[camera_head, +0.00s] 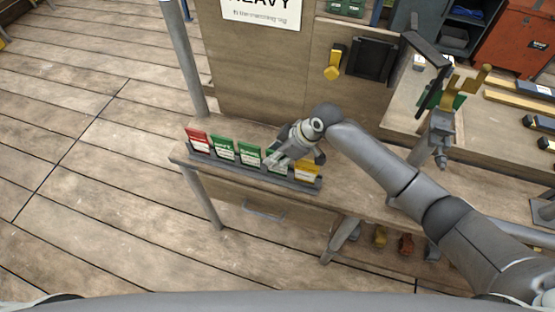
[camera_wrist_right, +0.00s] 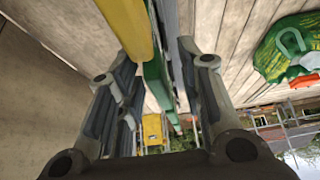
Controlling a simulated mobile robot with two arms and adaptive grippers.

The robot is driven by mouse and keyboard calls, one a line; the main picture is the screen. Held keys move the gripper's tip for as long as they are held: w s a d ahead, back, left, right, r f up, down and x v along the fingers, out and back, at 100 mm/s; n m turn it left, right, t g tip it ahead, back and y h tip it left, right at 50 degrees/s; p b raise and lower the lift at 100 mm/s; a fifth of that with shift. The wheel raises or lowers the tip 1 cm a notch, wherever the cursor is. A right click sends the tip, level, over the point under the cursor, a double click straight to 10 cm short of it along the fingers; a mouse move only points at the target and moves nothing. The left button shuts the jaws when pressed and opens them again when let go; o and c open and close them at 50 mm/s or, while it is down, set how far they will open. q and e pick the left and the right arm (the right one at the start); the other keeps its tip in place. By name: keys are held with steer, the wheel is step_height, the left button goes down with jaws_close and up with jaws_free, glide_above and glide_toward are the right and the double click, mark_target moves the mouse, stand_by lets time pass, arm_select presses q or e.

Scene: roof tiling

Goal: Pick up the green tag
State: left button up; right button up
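A row of upright tags stands in a dark rack (camera_head: 238,174) on the bench in the head view. From left they are a red tag (camera_head: 199,141), a green tag (camera_head: 223,149), another green tag (camera_head: 250,156), a third green tag partly hidden by my right gripper, and a yellow tag (camera_head: 307,171). My right gripper (camera_head: 293,156) is over the right end of the row. In the right wrist view it is open, with a green tag (camera_wrist_right: 155,75) between its fingers and the yellow tag (camera_wrist_right: 128,28) beside it. Contact cannot be told.
A wooden board with a sign (camera_head: 262,12) rises behind the rack. A yellow-handled tool (camera_head: 334,65) and a black holder (camera_head: 372,60) are on it. Open plank floor lies left.

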steer(key=shift+c, duration=0.4)
jaws_close()
steer(key=shift+r, duration=0.1)
step_height(320, 180, up, 18)
steer(key=b, duration=0.3)
stand_by(0.4)
